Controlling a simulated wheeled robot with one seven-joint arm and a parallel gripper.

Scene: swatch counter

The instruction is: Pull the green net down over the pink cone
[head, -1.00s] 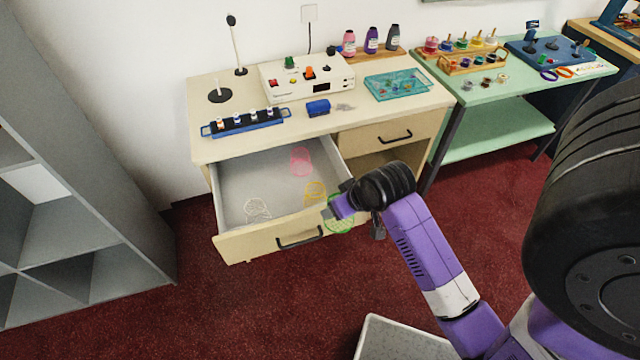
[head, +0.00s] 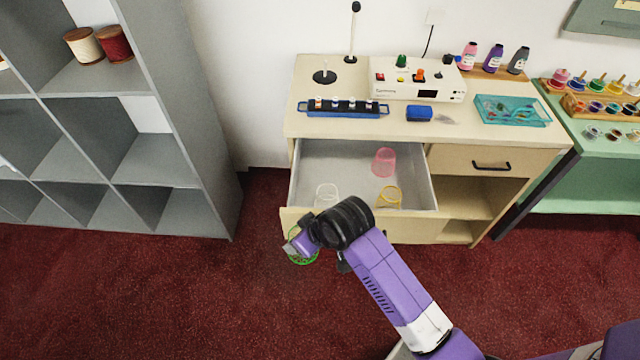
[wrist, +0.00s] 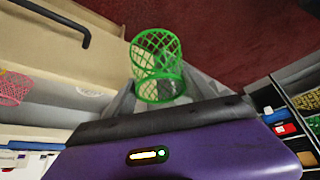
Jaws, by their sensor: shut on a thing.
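The green net (head: 303,258), an open mesh cup, hangs from my gripper (head: 292,246) in front of the open drawer's left front corner, over the carpet. The jaws are shut on it; my wrist hides part of the grip in the head view. In the wrist view the green net (wrist: 157,62) is held between the grey fingers, its wide ring facing away. I cannot make out a pink cone in these views. The pink thing in the drawer is a mesh net (head: 384,162), and its mesh also shows in the wrist view (wrist: 14,88).
The open drawer (head: 330,160) also holds a white net (head: 326,194) and a yellow net (head: 389,197). A grey shelf unit (head: 190,120) with a cream spool (head: 83,45) and a red spool (head: 114,43) stands at left. Red carpet between shelf and drawer is clear.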

